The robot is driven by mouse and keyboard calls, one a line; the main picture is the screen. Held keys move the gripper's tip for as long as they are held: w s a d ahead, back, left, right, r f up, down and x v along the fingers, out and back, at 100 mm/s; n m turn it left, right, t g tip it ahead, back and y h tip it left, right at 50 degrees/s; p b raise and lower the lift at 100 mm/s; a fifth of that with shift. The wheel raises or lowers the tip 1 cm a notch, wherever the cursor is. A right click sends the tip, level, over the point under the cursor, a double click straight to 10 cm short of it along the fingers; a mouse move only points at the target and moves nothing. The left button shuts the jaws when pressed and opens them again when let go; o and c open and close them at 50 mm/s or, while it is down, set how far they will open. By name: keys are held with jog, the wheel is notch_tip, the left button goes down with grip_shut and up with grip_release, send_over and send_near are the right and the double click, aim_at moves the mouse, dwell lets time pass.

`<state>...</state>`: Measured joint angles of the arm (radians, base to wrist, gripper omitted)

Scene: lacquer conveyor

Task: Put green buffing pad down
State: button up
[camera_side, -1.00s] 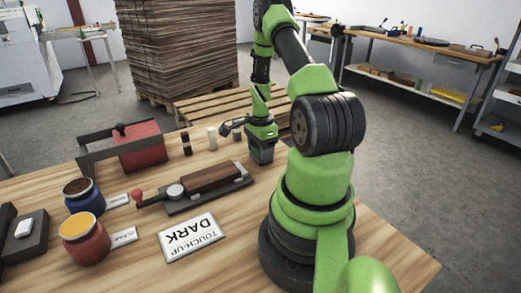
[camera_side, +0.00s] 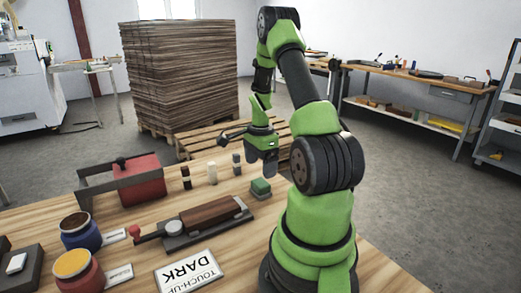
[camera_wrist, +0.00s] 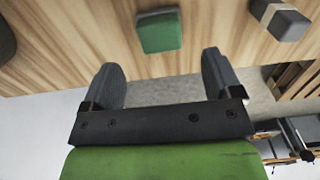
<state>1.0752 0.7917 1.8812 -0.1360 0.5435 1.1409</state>
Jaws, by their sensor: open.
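The green buffing pad (camera_side: 261,188) rests on the wooden table near its right edge, just right of the clamped brown wood piece. It also shows in the wrist view (camera_wrist: 159,33), lying flat beyond my fingers and apart from them. My gripper (camera_side: 262,163) is above the table and above the pad. In the wrist view my gripper (camera_wrist: 164,80) has its two dark fingers spread wide with nothing between them.
Several small blocks stand behind the pad, including a dark grey one (camera_side: 237,164) and a cream one (camera_side: 212,173). The fixture with a brown wood piece (camera_side: 210,214) lies to the left. A red box (camera_side: 140,180) and paint jars stand farther left.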

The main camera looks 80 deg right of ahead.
aim_at(261, 182)
jog(key=w+a+r+n+t, duration=0.1)
jog(key=w+a+r+n, duration=0.15)
jog(key=a+r, duration=0.3)
jog(key=w+a+r+n+t+h, duration=0.1)
jog(key=w+a+r+n, duration=0.1)
jog(key=a+r+n, duration=0.35)
jog(key=w+a+r+n+t, duration=0.1)
jog(key=w+a+r+n, duration=0.2)
jog(key=r, duration=0.4)
jog(key=s+a+r+n+t+y, duration=0.1)
jog(key=s+a+r+n+t, duration=0.1)
jog(key=s+a+n, duration=0.2)
jog(key=s+a+r+n+t+y, duration=0.2)
jog(key=a+n, duration=0.6)
jog(key=a, duration=0.4)
jog(key=shift+s+a+r, duration=0.2)
jog(key=shift+s+r, duration=0.45)
jog(key=shift+s, duration=0.4)
jog(key=shift+o, duration=0.5)
